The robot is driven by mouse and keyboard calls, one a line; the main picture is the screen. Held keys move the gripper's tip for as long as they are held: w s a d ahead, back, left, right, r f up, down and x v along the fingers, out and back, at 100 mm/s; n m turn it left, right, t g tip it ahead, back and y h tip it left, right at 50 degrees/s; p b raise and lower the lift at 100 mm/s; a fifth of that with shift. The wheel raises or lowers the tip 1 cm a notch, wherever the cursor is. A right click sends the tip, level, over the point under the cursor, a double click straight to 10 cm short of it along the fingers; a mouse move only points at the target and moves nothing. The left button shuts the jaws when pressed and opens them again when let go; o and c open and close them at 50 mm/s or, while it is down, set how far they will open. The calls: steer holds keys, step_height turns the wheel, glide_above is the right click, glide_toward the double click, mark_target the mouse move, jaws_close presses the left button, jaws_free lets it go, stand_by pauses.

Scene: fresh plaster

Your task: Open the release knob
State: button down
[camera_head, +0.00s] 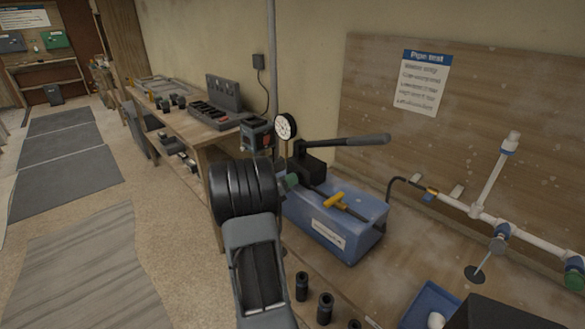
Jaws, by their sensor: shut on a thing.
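The blue test pump (345,235) stands on the bench, with a black lever handle (345,141) reaching right and a round pressure gauge (285,126) above it. My gripper (281,182) is at this knob, mostly hidden behind my black ribbed wrist. What shows of it is shut on the knob. The fingertips and the far side of the knob are hidden. A yellow T-shaped part (340,203) lies on top of the pump.
White pipework (490,217) with a green end (574,279) runs along the wooden backboard at right. Several dark sockets (325,308) stand in front of the pump. A blue tray (430,305) and a black box (510,312) are at lower right. A tool bench (190,125) stands behind left.

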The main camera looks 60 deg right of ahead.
stand_by(0.3)
steer(key=shift+r+n+p, duration=0.35)
steer(key=shift+n+p, duration=0.25)
steer(key=shift+p, duration=0.5)
steer(key=shift+r+n+p, duration=0.15)
steer(key=shift+n+p, duration=0.45)
steer(key=shift+p, duration=0.4)
steer(key=n+p, duration=0.2)
steer(key=p, duration=0.1)
steer(key=shift+n+p, duration=1.3)
steer(key=shift+p, duration=0.15)
steer(key=shift+f+n+p, duration=0.3)
steer(key=shift+f+n, duration=0.2)
steer(key=shift+n, duration=0.2)
steer(key=shift+r, duration=0.1)
